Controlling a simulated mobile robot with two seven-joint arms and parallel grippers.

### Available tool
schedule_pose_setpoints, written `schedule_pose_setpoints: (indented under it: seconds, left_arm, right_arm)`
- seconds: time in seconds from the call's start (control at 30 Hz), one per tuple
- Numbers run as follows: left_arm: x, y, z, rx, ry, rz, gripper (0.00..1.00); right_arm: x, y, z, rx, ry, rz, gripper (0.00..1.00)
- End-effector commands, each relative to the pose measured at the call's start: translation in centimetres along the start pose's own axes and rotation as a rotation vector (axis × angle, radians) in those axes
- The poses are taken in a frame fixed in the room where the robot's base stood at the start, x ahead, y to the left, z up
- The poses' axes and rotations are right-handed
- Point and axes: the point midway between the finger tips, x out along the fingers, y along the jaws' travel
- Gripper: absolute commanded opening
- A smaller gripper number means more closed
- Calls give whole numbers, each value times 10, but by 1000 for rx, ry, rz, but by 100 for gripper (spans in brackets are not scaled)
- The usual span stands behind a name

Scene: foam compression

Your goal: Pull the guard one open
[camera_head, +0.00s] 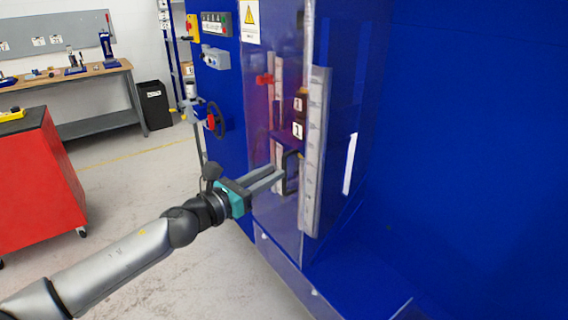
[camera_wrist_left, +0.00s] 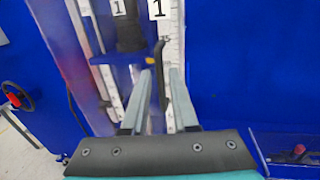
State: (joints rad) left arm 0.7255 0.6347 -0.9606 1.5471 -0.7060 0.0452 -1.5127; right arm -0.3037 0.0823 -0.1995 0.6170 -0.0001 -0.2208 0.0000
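The guard is a clear panel (camera_head: 307,60) on the front of a blue machine, with a black bar handle (camera_head: 291,173) low on it. The panel looks closed over the machine's opening. My left gripper (camera_head: 279,172) points at the handle with its two grey fingers level. In the left wrist view the fingers (camera_wrist_left: 161,72) are parted, and the black handle (camera_wrist_left: 160,52) shows between and just beyond their tips. A gap shows on both sides, so the fingers do not look shut on it. Whether a finger touches the handle cannot be told. My right gripper is not in view.
Number labels (camera_head: 298,130) and a metal scale strip (camera_head: 314,150) show by the guard. A handwheel (camera_head: 215,120) and control boxes (camera_head: 215,58) are on the machine's left side. A red cabinet (camera_head: 40,185) stands at left, a workbench (camera_head: 80,75) behind. Floor between is clear.

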Motion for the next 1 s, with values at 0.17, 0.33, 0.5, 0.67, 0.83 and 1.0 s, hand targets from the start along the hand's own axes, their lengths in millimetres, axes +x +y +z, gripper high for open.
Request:
schedule_pose_setpoints:
  seconds: [0.17,0.33,0.5,0.67,0.83,1.0]
  left_arm:
    - [27,0,1,-1,-2,1,27]
    - [42,0,0,-1,-1,0,27]
    - [49,0,0,-1,-1,0,27]
    - [49,0,0,-1,0,0,27]
    - [49,0,0,-1,0,1,23]
    - [49,0,0,-1,0,1,4]
  right_arm:
    - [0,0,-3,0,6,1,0]
    - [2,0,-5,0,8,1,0]
    - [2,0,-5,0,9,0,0]
    - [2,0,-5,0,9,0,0]
    - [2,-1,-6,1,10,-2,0]
    - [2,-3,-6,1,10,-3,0]
